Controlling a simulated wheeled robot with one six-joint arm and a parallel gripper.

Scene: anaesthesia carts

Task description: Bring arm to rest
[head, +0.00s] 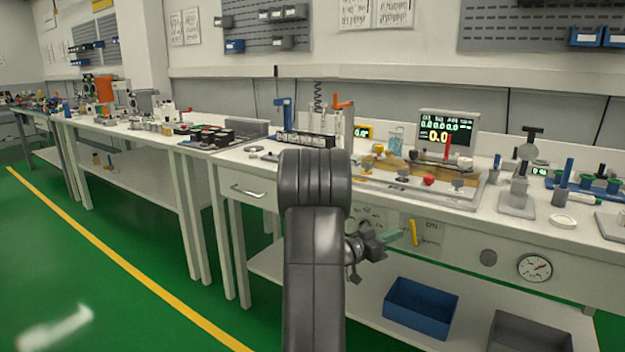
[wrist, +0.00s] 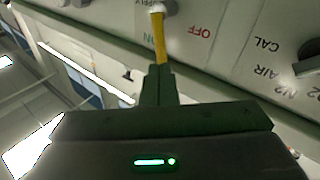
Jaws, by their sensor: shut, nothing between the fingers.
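My arm rises in the middle of the head view, and my gripper (head: 398,236) points right, in front of the bench's front panel. Its fingers are shut with nothing between them. A yellow lever (head: 413,232) on the panel is just right of the fingertips. In the wrist view the shut fingers (wrist: 158,72) line up with the lower end of the yellow lever (wrist: 160,38). ON and OFF labels are beside the lever. I cannot tell whether the fingertips touch it.
The bench top above holds a tray of fittings (head: 455,199), a display (head: 447,130) and stands. A blue bin (head: 420,306) sits on the lower shelf. Green floor is open at left.

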